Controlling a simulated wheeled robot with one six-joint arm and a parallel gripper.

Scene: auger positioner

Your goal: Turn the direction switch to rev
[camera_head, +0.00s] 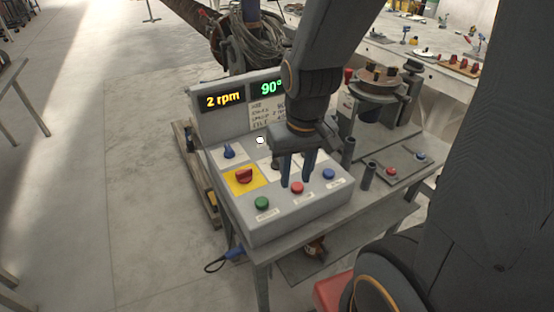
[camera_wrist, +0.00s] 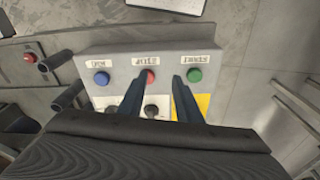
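A grey control box (camera_head: 290,212) stands on a small table. Its top has a blue knob (camera_head: 228,152) on a white plate and a red knob (camera_head: 244,176) on a yellow plate. Two more knobs, one dark (camera_wrist: 110,110) and one partly hidden (camera_wrist: 151,111), show in the wrist view; my gripper largely hides them in the head view. I cannot read which knob is the direction switch or where it points. My gripper (camera_head: 297,184) is over the box with its fingers apart and nothing between them. Its fingers (camera_wrist: 159,78) reach down near the red button.
Green (camera_head: 262,203), red (camera_head: 297,187) and blue (camera_head: 328,174) buttons line the box's front. Displays behind show "2 rpm" (camera_head: 223,100) and "90°" (camera_head: 270,88), beside a handwritten note (camera_head: 267,114). Posts (camera_head: 348,151) and a round fixture (camera_head: 378,80) stand to the right.

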